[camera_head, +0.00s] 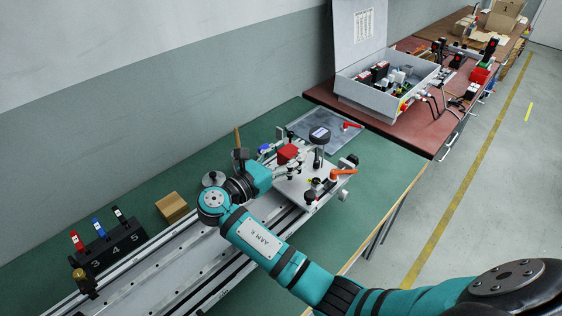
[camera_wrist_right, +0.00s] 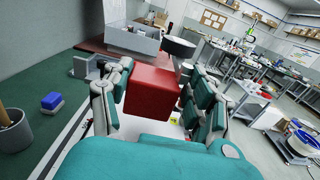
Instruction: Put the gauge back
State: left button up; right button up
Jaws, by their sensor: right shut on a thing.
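My right gripper (camera_head: 280,168) is over the light fixture plate (camera_head: 301,190) on the rail. In the wrist view my right gripper (camera_wrist_right: 155,105) has its fingers on both sides of a red block (camera_wrist_right: 150,92) and is shut on it. The red block also shows in the head view (camera_head: 287,152). A black rack (camera_head: 108,248) marked 3, 4, 5 holds red, blue and black-topped pieces at the lower left. My left gripper is out of view.
A grey tray (camera_head: 330,128) lies behind the fixture. A cardboard-coloured block (camera_head: 172,207) sits left of the rail. An open grey box of parts (camera_head: 385,85) stands on the brown table. Green bench surface is free at the right front.

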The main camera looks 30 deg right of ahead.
aim_at(280, 163)
jog(key=shift+w+a+f, duration=0.1)
jog(key=shift+w+a, duration=0.05)
jog(key=shift+w, duration=0.35)
jog(key=shift+w+a, duration=0.15)
jog(key=shift+w, duration=0.35)
notch_tip(280, 163, down, 2)
jog(key=shift+p, duration=0.65)
jog(key=shift+s+f, duration=0.1)
jog(key=shift+f, duration=0.3)
jog(key=shift+f, duration=0.15)
jog(key=o, duration=1.7)
